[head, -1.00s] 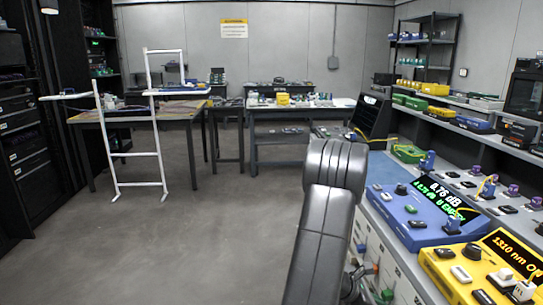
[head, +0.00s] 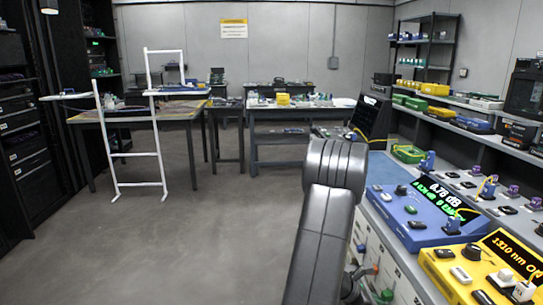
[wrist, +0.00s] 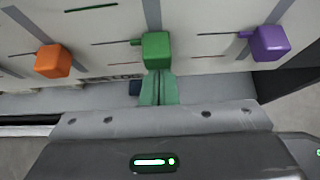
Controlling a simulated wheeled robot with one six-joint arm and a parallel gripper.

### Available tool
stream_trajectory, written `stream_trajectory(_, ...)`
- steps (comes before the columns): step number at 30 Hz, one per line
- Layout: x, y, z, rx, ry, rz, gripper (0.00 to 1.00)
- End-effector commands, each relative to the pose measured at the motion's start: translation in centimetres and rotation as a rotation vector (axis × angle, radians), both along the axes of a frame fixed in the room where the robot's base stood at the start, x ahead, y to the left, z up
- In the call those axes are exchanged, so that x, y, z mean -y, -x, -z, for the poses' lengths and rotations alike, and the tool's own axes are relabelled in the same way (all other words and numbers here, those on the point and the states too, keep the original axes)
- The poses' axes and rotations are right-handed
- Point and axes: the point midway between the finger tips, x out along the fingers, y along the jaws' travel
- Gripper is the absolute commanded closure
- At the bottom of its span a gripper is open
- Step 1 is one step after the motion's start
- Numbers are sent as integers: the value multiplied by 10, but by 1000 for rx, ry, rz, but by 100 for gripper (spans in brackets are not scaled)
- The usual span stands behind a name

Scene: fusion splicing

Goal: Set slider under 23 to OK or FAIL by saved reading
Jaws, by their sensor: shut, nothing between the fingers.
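In the wrist view a pale panel carries slider knobs: an orange one (wrist: 53,61) at left, a green one (wrist: 156,49) in the middle and a purple one (wrist: 270,43) at right. My gripper (wrist: 157,88) is shut and empty, its fingertips right at the lower edge of the green knob; I cannot tell whether they touch it. Number labels and OK or FAIL marks are not readable.
A yellow light source (head: 450,270) showing 1310 nm stands in front of the blue meter on the right-hand bench. A white ladder-like rack (head: 158,125) and dark tables stand further back. The grey floor (head: 220,240) at left is clear.

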Motion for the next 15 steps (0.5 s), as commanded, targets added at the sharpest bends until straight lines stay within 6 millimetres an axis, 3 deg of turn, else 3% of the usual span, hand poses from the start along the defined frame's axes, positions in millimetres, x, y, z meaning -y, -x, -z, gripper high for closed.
stream_trajectory(15,0,0,-14,1,1,-1,100)
